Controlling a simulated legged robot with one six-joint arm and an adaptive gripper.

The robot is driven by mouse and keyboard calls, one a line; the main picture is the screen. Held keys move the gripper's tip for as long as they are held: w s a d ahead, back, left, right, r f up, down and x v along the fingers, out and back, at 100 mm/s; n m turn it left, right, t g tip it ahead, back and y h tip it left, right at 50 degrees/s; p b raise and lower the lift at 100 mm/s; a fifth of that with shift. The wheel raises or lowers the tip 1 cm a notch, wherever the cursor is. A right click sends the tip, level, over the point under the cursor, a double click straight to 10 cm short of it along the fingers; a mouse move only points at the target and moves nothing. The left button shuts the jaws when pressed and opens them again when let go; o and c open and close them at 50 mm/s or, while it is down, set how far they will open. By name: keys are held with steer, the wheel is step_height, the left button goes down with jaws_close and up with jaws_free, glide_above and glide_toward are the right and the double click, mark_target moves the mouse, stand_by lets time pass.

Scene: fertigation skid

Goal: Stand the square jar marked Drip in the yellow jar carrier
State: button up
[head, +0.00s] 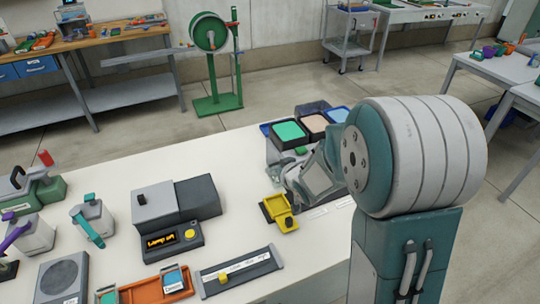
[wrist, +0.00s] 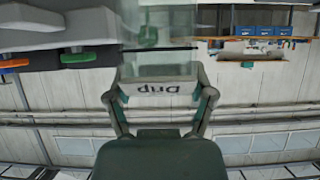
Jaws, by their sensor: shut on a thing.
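The jar marked Drip (wrist: 160,62) is clear and square, with a white label that reads upside down in the wrist view. My gripper (wrist: 160,97) is shut on it, one finger on each side of the label. In the head view my gripper (head: 285,178) is over the far right of the white bench, and my arm hides most of the jar there. The yellow jar carrier (head: 280,208) sits on the bench just below and in front of my gripper in the picture. I cannot tell the gap between jar and carrier.
Dark-framed bins with green (head: 288,131), peach (head: 315,122) and blue (head: 338,114) tops stand behind my gripper. A grey instrument with a lit display (head: 176,239) stands left of the carrier. A grey tray (head: 238,270) lies in front. Bench space between them is clear.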

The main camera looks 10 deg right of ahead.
steer(key=shift+w+a+f, duration=0.15)
steer(key=shift+w, duration=0.05)
steer(key=shift+f, duration=5.15)
steer(key=o, duration=1.3)
steer(key=shift+r, duration=0.1)
steer(key=shift+r, duration=4.4)
steer(key=shift+s+r, duration=0.1)
